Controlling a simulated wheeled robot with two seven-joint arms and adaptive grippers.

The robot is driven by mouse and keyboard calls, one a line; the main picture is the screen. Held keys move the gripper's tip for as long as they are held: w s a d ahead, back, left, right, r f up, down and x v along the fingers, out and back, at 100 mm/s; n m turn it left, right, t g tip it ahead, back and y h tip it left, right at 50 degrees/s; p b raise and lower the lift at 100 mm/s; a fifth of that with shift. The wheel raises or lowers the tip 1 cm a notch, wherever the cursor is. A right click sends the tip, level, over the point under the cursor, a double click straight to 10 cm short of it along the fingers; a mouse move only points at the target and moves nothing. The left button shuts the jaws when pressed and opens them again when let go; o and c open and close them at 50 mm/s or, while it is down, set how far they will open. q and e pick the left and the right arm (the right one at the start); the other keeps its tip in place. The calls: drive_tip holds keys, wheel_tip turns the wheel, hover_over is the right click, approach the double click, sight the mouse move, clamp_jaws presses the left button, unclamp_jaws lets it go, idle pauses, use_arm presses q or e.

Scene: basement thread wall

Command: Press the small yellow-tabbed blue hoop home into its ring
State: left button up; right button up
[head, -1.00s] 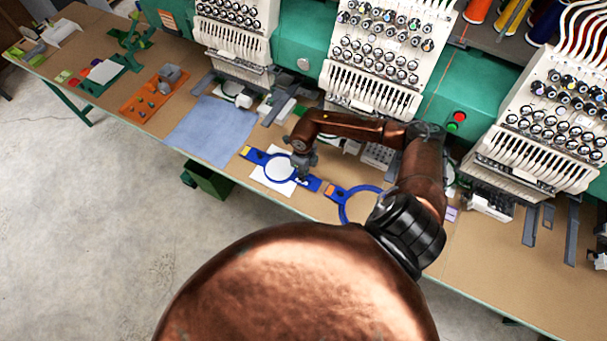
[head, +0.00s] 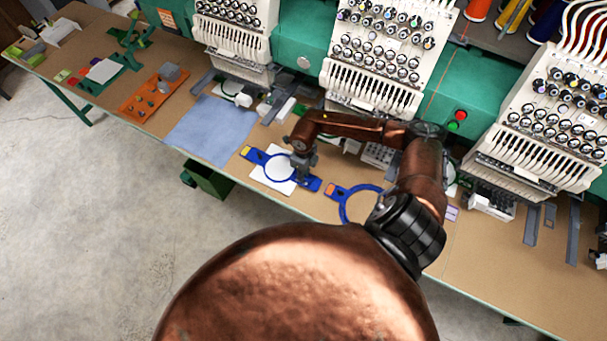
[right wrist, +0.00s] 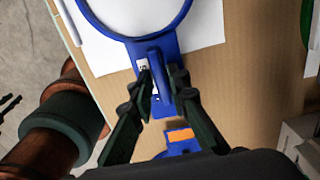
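The small blue hoop (head: 266,165) with a yellow tab (head: 246,150) lies over a white sheet (head: 285,184) on the table, left of the orange-tabbed hoop. In the right wrist view its blue arm (right wrist: 140,46) runs down from the round part, with a raised blue grip. My right gripper (head: 303,174) is at the hoop's right end. In the wrist view its dark fingers (right wrist: 161,76) lie on both sides of the raised grip and look closed on it. How the hoop sits in its ring is too small to tell. My left gripper is not in view.
A larger blue hoop (head: 343,208) with an orange tab lies just right. A blue cloth (head: 213,130) lies left, and an orange tray (head: 150,97) beyond it. Embroidery machine heads (head: 375,60) stand behind. The table's front edge is close to the hoops.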

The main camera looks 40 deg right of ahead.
drive_tip(key=o, duration=0.3)
drive_tip(key=shift+r, duration=0.2)
wheel_tip(320, 180, up, 12)
drive_tip(key=shift+f, duration=0.2)
